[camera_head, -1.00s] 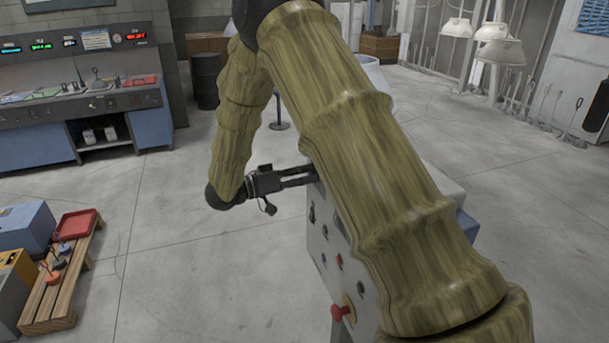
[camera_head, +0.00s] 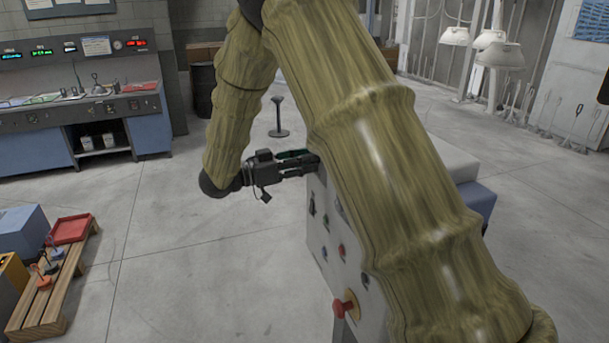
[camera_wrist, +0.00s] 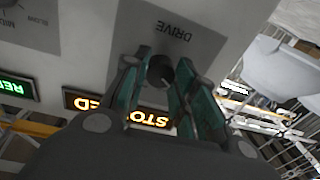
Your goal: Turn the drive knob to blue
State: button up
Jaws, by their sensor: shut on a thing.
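The drive knob (camera_wrist: 160,71) is a dark round knob on a grey panel, below the upside-down word DRIVE in the wrist view. My gripper (camera_wrist: 162,76) has its green-padded fingers on either side of the knob and is shut on it. In the head view my gripper (camera_head: 312,163) reaches the upper left edge of the light grey control cabinet (camera_head: 318,240). There the knob is hidden behind my fingers and arm. No blue mark by the knob can be made out.
Lit orange displays (camera_wrist: 88,102) and a green display (camera_wrist: 16,88) sit near the knob. A dial with a SLOW mark (camera_wrist: 14,8) is at the upper left. A red push button (camera_head: 346,304) sticks out low on the cabinet.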

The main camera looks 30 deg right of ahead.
jog(key=m+b, duration=0.4)
jog(key=b, duration=0.1)
jog(key=shift+f, duration=0.35)
jog(key=m+b, duration=0.1)
jog(key=b, duration=0.1)
jog(key=shift+r+m+g+b, duration=0.15)
jog(key=shift+m+g+b, duration=0.15)
jog(key=shift+m+b, duration=0.1)
jog(key=shift+r, duration=0.15)
jog(key=o, duration=1)
jog(key=shift+o, duration=0.2)
jog(key=v, duration=1.2)
jog(key=shift+w, duration=0.1)
